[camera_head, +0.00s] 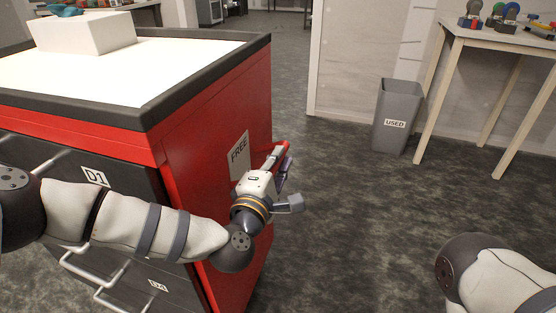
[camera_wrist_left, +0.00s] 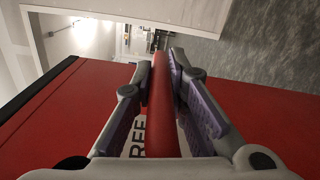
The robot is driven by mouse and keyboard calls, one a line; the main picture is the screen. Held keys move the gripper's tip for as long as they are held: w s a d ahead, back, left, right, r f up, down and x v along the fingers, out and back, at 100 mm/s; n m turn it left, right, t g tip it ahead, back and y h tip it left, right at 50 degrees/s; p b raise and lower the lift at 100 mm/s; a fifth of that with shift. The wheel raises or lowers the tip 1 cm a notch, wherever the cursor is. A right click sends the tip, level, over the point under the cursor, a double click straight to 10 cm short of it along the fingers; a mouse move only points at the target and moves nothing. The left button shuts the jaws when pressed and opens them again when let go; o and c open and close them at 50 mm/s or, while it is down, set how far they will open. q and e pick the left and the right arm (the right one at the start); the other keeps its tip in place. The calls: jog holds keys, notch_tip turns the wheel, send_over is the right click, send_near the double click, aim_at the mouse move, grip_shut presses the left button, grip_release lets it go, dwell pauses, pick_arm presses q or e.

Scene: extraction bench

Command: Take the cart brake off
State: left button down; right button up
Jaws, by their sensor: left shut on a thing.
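The cart (camera_head: 185,150) is red with dark drawers, and fills the left of the head view. On its right side is a red brake lever (camera_head: 275,153), beside a pale plate marked FREE (camera_head: 239,156). My left gripper (camera_head: 283,168) is at the lever. In the left wrist view the lever (camera_wrist_left: 161,110) runs as a red bar between the two fingers of my left gripper (camera_wrist_left: 160,75), which are shut on it. The lever's lower end is hidden by the gripper in the head view. My right gripper is out of view.
A white box (camera_head: 85,36) stands on the cart's white top (camera_head: 110,85). A grey bin marked USED (camera_head: 397,105) stands on the floor beside a pale table (camera_head: 490,40) with colored items. The floor right of the cart is clear.

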pick_arm(q)
jog(key=c, duration=1.6)
grip_release()
jog(key=shift+r, duration=0.25)
jog(key=shift+o, duration=0.2)
jog(key=shift+f, duration=0.1)
jog(key=shift+d, duration=0.1)
jog(key=v, duration=1.2)
